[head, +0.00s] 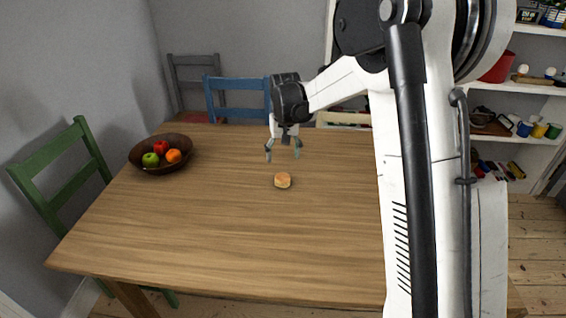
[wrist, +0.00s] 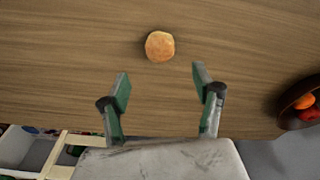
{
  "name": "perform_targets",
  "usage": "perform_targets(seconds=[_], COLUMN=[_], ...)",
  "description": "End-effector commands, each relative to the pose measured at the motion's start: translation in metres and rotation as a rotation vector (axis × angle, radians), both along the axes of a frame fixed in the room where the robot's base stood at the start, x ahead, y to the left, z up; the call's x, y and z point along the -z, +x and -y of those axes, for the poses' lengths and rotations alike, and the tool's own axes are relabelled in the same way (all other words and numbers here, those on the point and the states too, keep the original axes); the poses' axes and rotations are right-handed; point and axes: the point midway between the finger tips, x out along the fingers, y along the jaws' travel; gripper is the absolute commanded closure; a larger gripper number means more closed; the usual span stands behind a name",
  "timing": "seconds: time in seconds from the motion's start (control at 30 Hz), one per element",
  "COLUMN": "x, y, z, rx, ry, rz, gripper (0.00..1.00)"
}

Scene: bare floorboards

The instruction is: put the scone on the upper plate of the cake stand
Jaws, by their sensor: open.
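The scone (head: 282,180) is a small round golden-brown piece lying on the wooden table near its middle. It also shows in the wrist view (wrist: 160,46), beyond the fingertips and roughly centred between them. My gripper (head: 283,157) is open and empty, above the table and just behind the scone in the head view. In the wrist view its two green-padded fingers (wrist: 161,82) stand apart and do not touch the scone. I see no cake stand in either view; my arm covers the right part of the table in the head view.
A dark bowl (head: 135,155) with apples and an orange stands at the table's left; it also shows in the wrist view (wrist: 287,117). Chairs, one green (head: 45,160) and one blue (head: 236,84), stand at the edges. The front of the wooden table (head: 200,235) is clear.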

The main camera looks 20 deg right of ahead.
Motion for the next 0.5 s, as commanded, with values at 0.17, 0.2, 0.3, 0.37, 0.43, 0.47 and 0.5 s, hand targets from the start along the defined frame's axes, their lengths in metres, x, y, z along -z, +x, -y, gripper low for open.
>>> perform_targets(seconds=[0.17, 0.2, 0.3, 0.37, 0.43, 0.47, 0.5], x=[-0.013, -0.018, -0.035, -0.049, -0.065, -0.072, -0.080], y=[-0.005, -0.008, -0.023, -0.035, -0.051, -0.058, -0.068], z=[0.000, 0.000, -0.001, -0.001, -0.001, -0.001, -0.001], rx=[0.000, -0.001, -0.003, -0.005, -0.007, -0.008, -0.009], ry=[0.000, 0.000, 0.000, 0.000, 0.001, 0.000, 0.001], rz=[0.005, 0.010, 0.030, 0.048, 0.071, 0.082, 0.094], gripper=[0.38, 0.38, 0.38, 0.38, 0.38, 0.38, 0.38])
